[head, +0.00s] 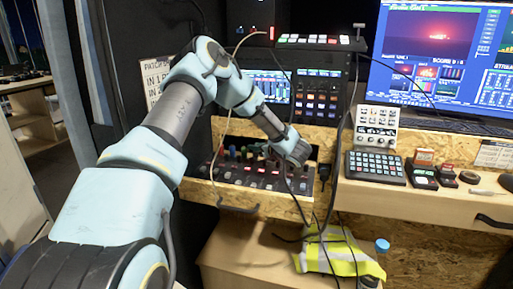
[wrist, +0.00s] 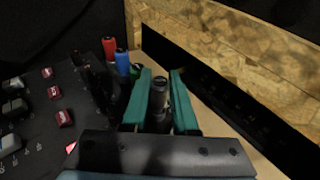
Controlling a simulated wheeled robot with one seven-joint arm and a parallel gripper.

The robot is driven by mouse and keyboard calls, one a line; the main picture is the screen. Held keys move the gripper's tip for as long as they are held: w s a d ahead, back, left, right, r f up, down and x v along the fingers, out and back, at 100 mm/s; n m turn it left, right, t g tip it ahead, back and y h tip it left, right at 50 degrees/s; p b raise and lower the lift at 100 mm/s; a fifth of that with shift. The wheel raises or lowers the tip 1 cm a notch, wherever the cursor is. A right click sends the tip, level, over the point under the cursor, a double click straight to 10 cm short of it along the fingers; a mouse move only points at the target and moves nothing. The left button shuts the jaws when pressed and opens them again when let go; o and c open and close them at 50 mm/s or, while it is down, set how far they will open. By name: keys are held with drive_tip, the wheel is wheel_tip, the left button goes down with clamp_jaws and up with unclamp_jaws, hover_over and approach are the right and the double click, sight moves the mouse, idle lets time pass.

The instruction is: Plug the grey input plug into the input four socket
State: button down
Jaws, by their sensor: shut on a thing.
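My gripper (wrist: 160,90) shows two teal fingers in the wrist view, closed on a dark grey cylindrical plug (wrist: 159,84). The plug stands between the fingers with its round end up. Its lower end is hidden by the gripper body. In the head view the end of my arm is over the right end of the drawer with the dark control panel (head: 238,172); the fingers and plug cannot be made out there. I cannot pick out the input four socket in either view.
Red (wrist: 109,47), blue (wrist: 122,60) and green (wrist: 137,70) plugs stand beside the fingers. A chipboard wall (wrist: 225,48) rises close on the right. Loose cables hang around my arm. A keypad (head: 376,168) and a patch sign (head: 155,75) are nearby.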

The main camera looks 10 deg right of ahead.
drive_tip(key=shift+f+b, duration=0.35)
drive_tip(key=shift+f, duration=0.1)
drive_tip(key=shift+r, duration=0.15)
idle(0.3)
drive_tip(key=shift+r, duration=0.8)
